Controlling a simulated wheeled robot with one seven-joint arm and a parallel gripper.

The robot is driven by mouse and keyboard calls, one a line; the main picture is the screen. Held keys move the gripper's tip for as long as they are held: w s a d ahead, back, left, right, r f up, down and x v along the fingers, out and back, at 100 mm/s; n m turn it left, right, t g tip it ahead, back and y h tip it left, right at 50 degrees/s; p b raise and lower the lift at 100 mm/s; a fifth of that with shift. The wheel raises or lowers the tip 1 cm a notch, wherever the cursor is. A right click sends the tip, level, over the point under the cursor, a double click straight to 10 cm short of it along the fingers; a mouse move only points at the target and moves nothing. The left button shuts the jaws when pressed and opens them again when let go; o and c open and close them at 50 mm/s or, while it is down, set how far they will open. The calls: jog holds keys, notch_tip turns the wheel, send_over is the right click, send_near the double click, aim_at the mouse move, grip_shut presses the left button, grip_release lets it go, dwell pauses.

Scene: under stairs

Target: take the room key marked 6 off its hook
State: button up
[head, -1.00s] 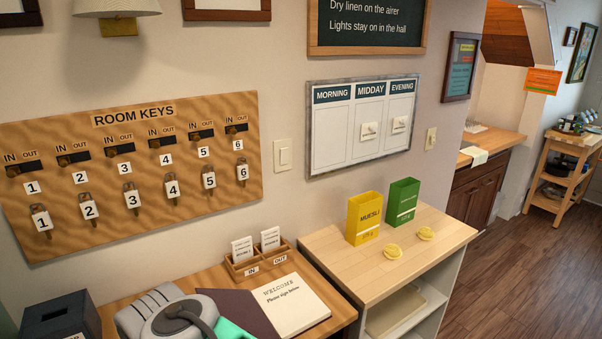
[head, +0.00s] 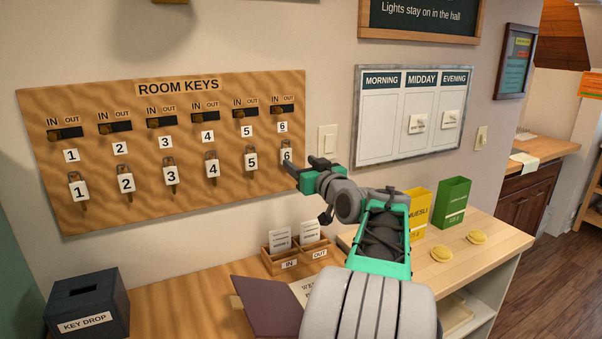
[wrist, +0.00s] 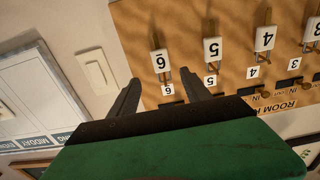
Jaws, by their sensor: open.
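The key marked 6 (head: 286,156) hangs on the wooden room keys board (head: 225,190), at the right end of the row. Its white tag shows upside down in the wrist view (wrist: 160,61). My gripper (head: 303,166) is in front of the board's lower right; its fingers partly cover the lower part of key 6 in the head view. In the wrist view my gripper (wrist: 162,90) is open and empty, its fingers on either side of the line to key 6, apparently short of it. The key marked 5 (head: 251,161) hangs beside it on the left.
Keys 1 to 4 hang further left, under IN/OUT sliders (head: 284,110). A light switch (head: 328,139) is on the wall right of the board. Below are a KEY DROP box (head: 87,305), a wooden card holder (head: 285,261), and a shelf unit with yellow and green boxes (head: 453,203).

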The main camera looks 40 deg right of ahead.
aim_at(287, 154)
jog(key=p+x, duration=0.2)
jog(key=x, duration=0.4)
jog(key=shift+w+a+r, duration=0.1)
jog(key=shift+a, duration=0.05)
jog(key=shift+w+d, duration=0.2)
jog(key=shift+w, duration=0.4)
jog(key=shift+c, duration=0.4)
grip_shut()
dwell(1.0)
